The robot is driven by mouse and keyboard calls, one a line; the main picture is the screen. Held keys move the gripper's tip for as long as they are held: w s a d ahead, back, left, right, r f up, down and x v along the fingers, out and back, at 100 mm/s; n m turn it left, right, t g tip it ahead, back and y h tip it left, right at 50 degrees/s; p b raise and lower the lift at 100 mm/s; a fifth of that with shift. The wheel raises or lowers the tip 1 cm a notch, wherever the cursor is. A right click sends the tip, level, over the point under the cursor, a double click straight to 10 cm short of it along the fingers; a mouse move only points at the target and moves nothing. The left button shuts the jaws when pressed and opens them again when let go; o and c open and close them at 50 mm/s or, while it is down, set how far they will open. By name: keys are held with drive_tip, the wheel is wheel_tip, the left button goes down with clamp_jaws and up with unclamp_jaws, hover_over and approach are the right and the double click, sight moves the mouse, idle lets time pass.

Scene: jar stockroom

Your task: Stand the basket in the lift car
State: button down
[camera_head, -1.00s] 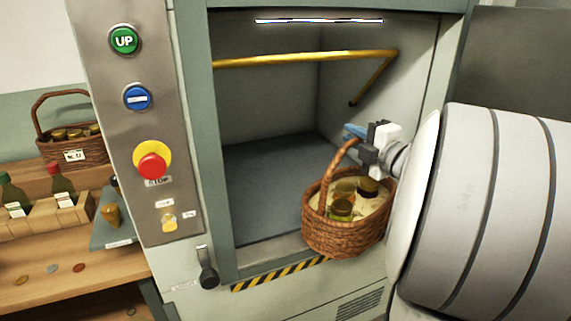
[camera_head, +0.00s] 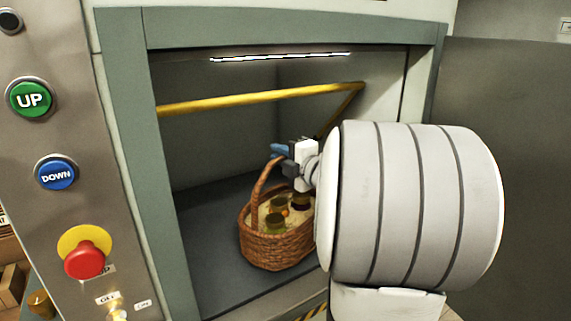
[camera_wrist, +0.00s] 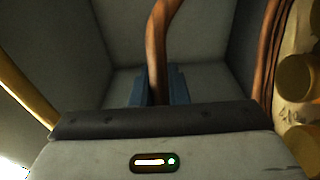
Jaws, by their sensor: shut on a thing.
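The brown wicker basket (camera_head: 272,251) holds several jars on a pale lining. In the head view it is inside the opening of the lift car (camera_head: 215,225), over the dark floor near the front. I cannot tell whether its base touches the floor. My gripper (camera_head: 279,151) is shut on the top of the basket's handle (camera_head: 258,190). In the wrist view the handle (camera_wrist: 157,45) runs up between the blue fingertips (camera_wrist: 160,88). Jar lids (camera_wrist: 297,75) show at the right edge there. My arm hides the basket's right side.
A yellow rail (camera_head: 255,97) crosses the car above the basket. The panel at the left has a green UP button (camera_head: 31,100), a blue DOWN button (camera_head: 56,174) and a red stop button (camera_head: 84,260). Bare car floor lies left of the basket.

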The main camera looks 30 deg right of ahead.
drive_tip(key=w+a+f+p, duration=0.1)
drive_tip(key=w+f, duration=0.2)
drive_tip(key=w, duration=0.8)
drive_tip(key=shift+w+a, duration=0.15)
drive_tip(key=shift+a, duration=0.25)
drive_tip(key=shift+f, duration=0.2)
drive_tip(key=c, duration=1.9)
unclamp_jaws()
drive_tip(key=shift+f, duration=0.2)
drive_tip(key=o, duration=0.5)
drive_tip(key=shift+r, duration=0.1)
